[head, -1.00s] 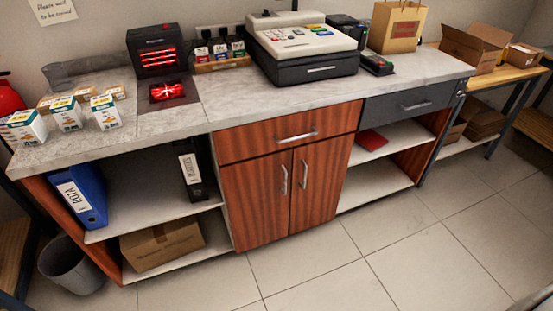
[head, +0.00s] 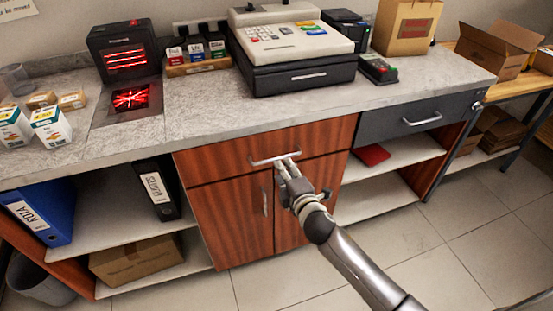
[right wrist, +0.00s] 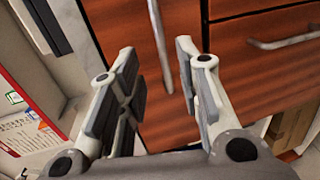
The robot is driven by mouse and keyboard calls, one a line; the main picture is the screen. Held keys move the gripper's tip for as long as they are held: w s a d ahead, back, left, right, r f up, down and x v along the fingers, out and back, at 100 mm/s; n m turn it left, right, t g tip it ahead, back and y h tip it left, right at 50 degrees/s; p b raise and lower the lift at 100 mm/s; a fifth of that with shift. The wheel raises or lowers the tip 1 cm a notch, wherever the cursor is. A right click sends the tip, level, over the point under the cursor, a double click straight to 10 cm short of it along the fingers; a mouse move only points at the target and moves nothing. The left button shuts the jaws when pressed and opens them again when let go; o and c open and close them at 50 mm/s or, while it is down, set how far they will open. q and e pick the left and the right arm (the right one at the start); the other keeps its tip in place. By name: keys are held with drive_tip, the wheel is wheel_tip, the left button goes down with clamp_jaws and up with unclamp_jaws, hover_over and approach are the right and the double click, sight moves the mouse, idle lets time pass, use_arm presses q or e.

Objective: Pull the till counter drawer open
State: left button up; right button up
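The wooden drawer (head: 222,169) under the till is shut, flush with the counter front. My left gripper is not in view.
Below are two wooden doors; the left one's handle (head: 264,201) shows. A grey drawer (head: 395,123) with its own handle is at the right, above shelves with a red folder (head: 371,154). The till (head: 292,50) stands on the counter (head: 200,113). The floor in front is clear.

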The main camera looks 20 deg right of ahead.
sight(277, 159)
drive_tip(key=x, duration=0.8)
drive_tip(key=shift+d+b, duration=0.1)
drive_tip(key=shift+b, duration=0.2)
clamp_jaws()
